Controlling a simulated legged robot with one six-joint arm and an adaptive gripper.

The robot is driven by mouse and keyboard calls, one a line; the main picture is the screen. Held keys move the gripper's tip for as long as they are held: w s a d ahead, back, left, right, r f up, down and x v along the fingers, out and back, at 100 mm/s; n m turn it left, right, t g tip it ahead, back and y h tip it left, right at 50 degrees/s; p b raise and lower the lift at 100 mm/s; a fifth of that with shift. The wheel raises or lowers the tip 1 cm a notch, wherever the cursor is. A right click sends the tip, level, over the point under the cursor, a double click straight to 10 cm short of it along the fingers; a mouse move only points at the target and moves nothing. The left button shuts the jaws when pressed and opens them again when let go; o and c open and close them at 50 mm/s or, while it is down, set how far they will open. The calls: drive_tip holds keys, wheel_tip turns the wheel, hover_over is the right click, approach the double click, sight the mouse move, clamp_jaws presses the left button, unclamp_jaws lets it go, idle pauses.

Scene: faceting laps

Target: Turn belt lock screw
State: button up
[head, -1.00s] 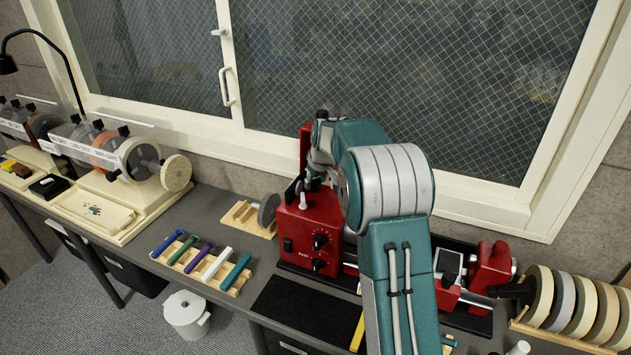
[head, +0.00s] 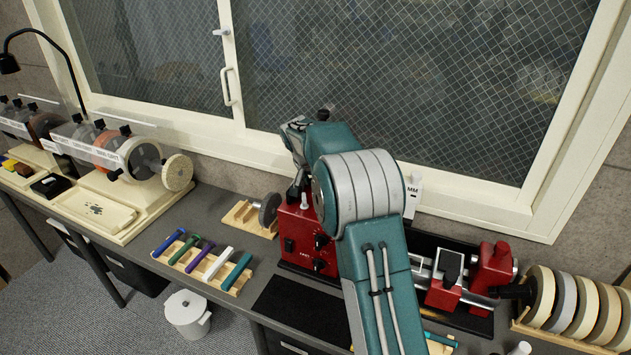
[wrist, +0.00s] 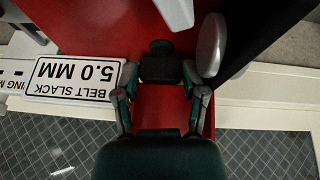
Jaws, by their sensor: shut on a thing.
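In the wrist view my gripper (wrist: 160,74) is shut on a dark knob, which I take as the belt lock screw (wrist: 160,66), against the red machine body (wrist: 150,113). A rounded black end shows just beyond the fingertips. The screw's shaft and any turn of it are hidden. In the head view the red machine (head: 296,238) stands on the bench, with black knobs on its front. My arm hides the fingertips and the screw there.
An upside-down sign reading "BELT SLACK 5.0 MM" (wrist: 75,78) is left of my gripper in the wrist view. A grey rounded part (wrist: 210,45) is close on the right. A rack of coloured sticks (head: 203,262) and a row of discs (head: 565,302) flank the machine.

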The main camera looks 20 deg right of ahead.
drive_tip(key=m, duration=0.2)
drive_tip(key=m+g, duration=0.1)
drive_tip(key=m, duration=0.1)
drive_tip(key=shift+w+a+f+m+g+h, duration=0.1)
drive_tip(key=shift+a+f+m+g+h, duration=0.1)
drive_tip(key=shift+m+g+h, duration=0.15)
drive_tip(key=shift+m, duration=0.25)
drive_tip(key=o, duration=0.9)
drive_tip(key=shift+c, duration=0.2)
drive_tip(key=shift+r, duration=0.1)
drive_tip(key=shift+r, duration=0.1)
drive_tip(key=w+v, duration=0.1)
drive_tip(key=v, duration=1)
drive_tip(key=shift+s+a+r, duration=0.25)
drive_tip(key=shift+s+a, duration=0.15)
